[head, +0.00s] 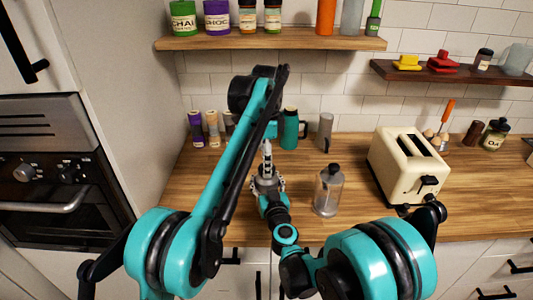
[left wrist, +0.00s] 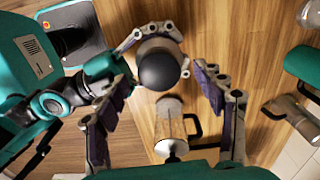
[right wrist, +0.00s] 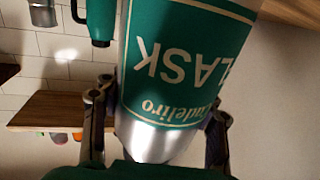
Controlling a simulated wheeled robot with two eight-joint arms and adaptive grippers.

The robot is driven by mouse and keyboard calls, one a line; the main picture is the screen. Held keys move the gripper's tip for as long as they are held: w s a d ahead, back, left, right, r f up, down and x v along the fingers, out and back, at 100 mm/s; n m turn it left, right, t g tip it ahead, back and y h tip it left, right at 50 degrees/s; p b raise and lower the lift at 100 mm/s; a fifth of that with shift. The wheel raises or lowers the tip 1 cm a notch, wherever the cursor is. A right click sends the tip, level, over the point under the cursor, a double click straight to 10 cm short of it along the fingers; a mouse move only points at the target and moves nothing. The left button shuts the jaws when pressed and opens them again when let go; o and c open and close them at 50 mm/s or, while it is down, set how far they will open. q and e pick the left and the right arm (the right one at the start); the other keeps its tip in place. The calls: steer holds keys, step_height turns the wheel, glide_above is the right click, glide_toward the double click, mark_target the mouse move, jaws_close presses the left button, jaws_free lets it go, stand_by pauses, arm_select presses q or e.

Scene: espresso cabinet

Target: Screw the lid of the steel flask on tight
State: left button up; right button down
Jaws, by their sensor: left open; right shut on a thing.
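The steel flask (right wrist: 160,95) with a green label fills the right wrist view, upside down there, between the fingers of my right gripper (right wrist: 160,105), which is shut on it. The left wrist view looks down on its round black lid (left wrist: 158,70), which appears to sit on the flask. My left gripper (left wrist: 162,78) is open, with one finger on each side of the lid and a gap to both. In the head view my right gripper (head: 267,187) is over the counter, and my left arm partly hides this area. How far the lid is screwed cannot be told.
A glass press (head: 328,192) stands close to the right of the flask, with the cream toaster (head: 408,165) farther right. A teal pitcher (head: 290,130) and a steel jug (head: 324,131) stand near the wall. The wooden counter (head: 210,215) is clear at the front left.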

arm_select(q)
steer(key=shift+r, duration=3.15)
arm_select(e)
steer(key=shift+c, duration=2.1)
jaws_free()
steer(key=shift+s, duration=0.1)
steer(key=v, duration=1.2)
arm_select(q)
steer(key=shift+a, duration=0.1)
arm_select(e)
steer(key=shift+r, duration=0.1)
